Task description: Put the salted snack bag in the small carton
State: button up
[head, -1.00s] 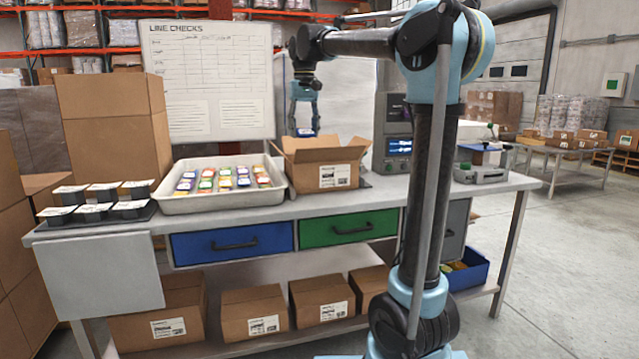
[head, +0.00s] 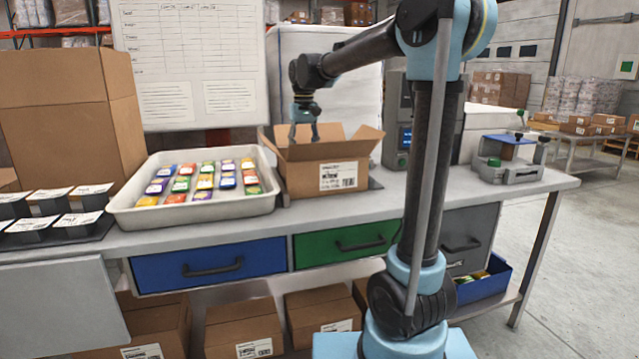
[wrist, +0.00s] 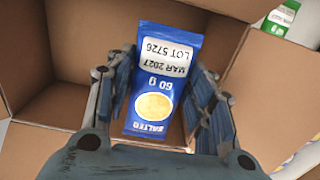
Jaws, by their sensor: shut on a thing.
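The salted snack bag is a blue packet (wrist: 160,82) with a white date label and a yellow crisp picture, seen in the wrist view. My gripper (head: 303,137) is shut on it, one finger on each side. The small carton (head: 310,178) is an open brown box with spread flaps and a white label on the bench. My fingers reach down into its opening. Its inner walls (wrist: 65,55) surround the bag in the wrist view. The carton hides the bag in the head view. I cannot tell whether the bag touches the carton floor.
A white tray (head: 125,216) of several colourful packets stands left of the carton. Black tubs (head: 33,225) sit further left, before a tall carton (head: 60,125). A weigher display (head: 398,120) stands behind right.

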jog(key=f, duration=0.6)
jog(key=shift+w+d, duration=0.1)
jog(key=shift+w, duration=0.15)
jog(key=shift+s+f, duration=0.1)
jog(key=shift+f, duration=2.25)
jog(key=o, duration=1.1)
jog(key=shift+c, duration=0.2)
notch_tip(320, 180, up, 12)
jog(key=shift+f, duration=0.1)
